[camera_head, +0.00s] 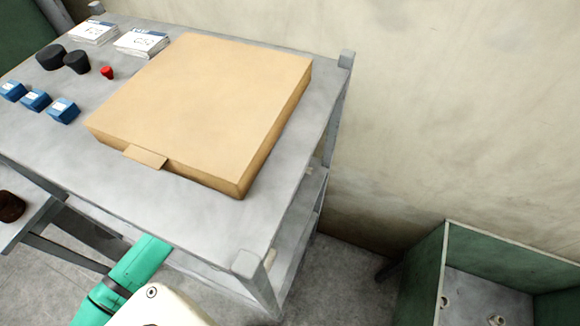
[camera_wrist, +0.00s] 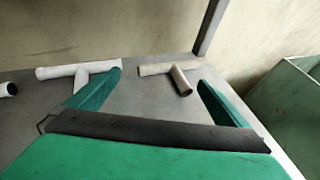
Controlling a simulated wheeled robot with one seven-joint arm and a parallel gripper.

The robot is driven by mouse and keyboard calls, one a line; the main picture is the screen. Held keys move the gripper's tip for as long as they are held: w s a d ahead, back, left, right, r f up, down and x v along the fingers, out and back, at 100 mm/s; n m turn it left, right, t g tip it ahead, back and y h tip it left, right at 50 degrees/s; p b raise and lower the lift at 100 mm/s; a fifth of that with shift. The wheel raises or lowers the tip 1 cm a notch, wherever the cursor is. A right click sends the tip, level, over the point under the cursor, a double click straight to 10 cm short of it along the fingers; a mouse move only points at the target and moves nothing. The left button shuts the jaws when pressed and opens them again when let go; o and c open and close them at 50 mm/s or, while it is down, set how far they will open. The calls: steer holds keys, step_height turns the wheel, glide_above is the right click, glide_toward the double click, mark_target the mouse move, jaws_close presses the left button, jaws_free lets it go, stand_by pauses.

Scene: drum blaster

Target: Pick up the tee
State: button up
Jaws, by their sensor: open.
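Two pipe tees lie on a grey surface in the wrist view. A pale beige tee (camera_wrist: 165,69) lies ahead of my gripper (camera_wrist: 159,78), between the lines of its two green fingers. A whiter tee (camera_wrist: 62,71) lies to the left, its stem partly hidden behind the left finger. My gripper is open, with nothing seen held between the fingers. Which tee the task means cannot be told. In the head view, a green part of my arm reaches in beside the table's front edge; the fingertips are hidden there.
A grey metal table (camera_head: 205,215) with lower shelves carries a flat cardboard box (camera_head: 205,100), blue blocks (camera_head: 35,100) and black knobs (camera_head: 76,62). A grey post (camera_wrist: 210,28) stands behind the beige tee. A green open bin (camera_head: 490,265) stands at right.

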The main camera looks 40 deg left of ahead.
steer(key=x, duration=0.4)
steer(key=shift+s+d+f, duration=0.1)
steer(key=shift+d+f, duration=0.05)
steer(key=shift+d, duration=0.15)
steer(key=shift+w+f, duration=0.25)
steer(key=shift+w, duration=0.3)
steer(key=shift+d, duration=0.1)
steer(key=c, duration=1.5)
